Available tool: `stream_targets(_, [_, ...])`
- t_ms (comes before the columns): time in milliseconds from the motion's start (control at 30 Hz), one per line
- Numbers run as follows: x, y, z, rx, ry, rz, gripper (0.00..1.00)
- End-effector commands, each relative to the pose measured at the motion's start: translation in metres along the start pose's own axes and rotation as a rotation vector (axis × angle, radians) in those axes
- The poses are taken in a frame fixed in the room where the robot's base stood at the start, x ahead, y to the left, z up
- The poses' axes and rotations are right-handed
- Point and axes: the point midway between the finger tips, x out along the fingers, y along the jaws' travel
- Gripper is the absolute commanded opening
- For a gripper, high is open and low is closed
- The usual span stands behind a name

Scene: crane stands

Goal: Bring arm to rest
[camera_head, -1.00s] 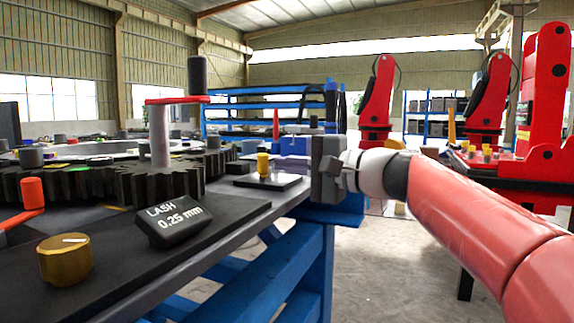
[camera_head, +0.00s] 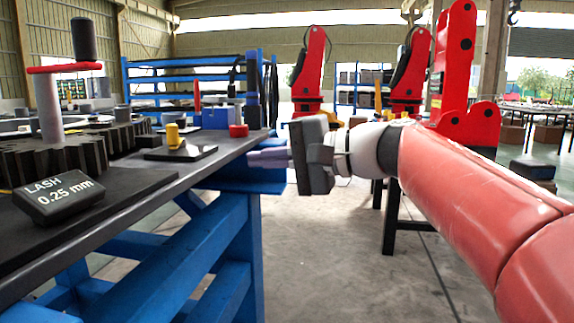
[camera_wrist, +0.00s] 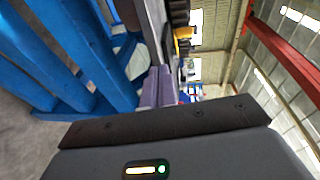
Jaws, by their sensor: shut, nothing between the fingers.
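My red and white arm reaches in from the right in the head view. My gripper (camera_head: 268,158) is at its end, beside the right edge of the dark workbench (camera_head: 130,190), with its fingers pointing left. The two purple-grey fingers also show in the wrist view (camera_wrist: 155,88), lying together. The gripper is shut and holds nothing. The blue bench frame (camera_wrist: 55,55) fills the left of the wrist view.
On the bench are a black pad with a yellow knob (camera_head: 173,137), a red cap (camera_head: 238,131), a display reading LASH 0.25 mm (camera_head: 58,198), and a dark gear (camera_head: 80,150). Red cranes (camera_head: 310,65) stand behind. Open floor (camera_head: 330,260) lies below my arm.

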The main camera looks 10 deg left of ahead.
Motion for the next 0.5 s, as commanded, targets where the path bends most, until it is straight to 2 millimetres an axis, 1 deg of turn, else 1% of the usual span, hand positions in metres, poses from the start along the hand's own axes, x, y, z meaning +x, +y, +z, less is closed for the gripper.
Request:
stream_targets(33, [-0.009, 0.010, 0.010, -0.027, 0.037, 0.093, 0.00])
stream_targets(67, [-0.015, 0.024, 0.015, -0.045, 0.060, 0.160, 0.00])
stream_targets(100, [-0.027, 0.043, 0.022, -0.073, 0.094, 0.256, 0.00])
stream_targets(167, [-0.050, 0.075, 0.034, -0.120, 0.141, 0.408, 0.00])
stream_targets(200, [-0.067, 0.096, 0.042, -0.153, 0.168, 0.509, 0.00])
stream_targets(267, [-0.096, 0.126, 0.054, -0.203, 0.202, 0.655, 0.00])
stream_targets(300, [-0.117, 0.146, 0.063, -0.238, 0.218, 0.751, 0.00])
stream_targets(367, [-0.147, 0.173, 0.077, -0.291, 0.232, 0.884, 0.00])
stream_targets(400, [-0.167, 0.189, 0.086, -0.325, 0.238, 0.964, 0.00])
stream_targets(500, [-0.207, 0.222, 0.105, -0.403, 0.233, 1.132, 0.00])
